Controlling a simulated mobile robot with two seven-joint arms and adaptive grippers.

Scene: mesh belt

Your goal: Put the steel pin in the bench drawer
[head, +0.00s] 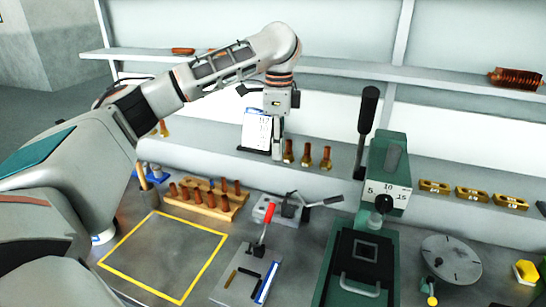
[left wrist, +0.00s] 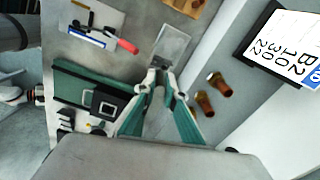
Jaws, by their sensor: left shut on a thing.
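My left gripper (head: 278,128) hangs above the back of the bench, in front of the raised ledge. In the head view the steel pin (head: 277,150) points down below the fingers, beside the card stand. No bench drawer can be clearly made out. My right gripper is not in view.
A card stand (head: 256,128) and copper-coloured parts (head: 307,156) stand on the ledge. A wooden rack (head: 205,203) of copper pins, a red-handled fixture (head: 247,275) and a green lever press (head: 388,165) stand on the bench. The yellow-outlined area (head: 165,255) is bare.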

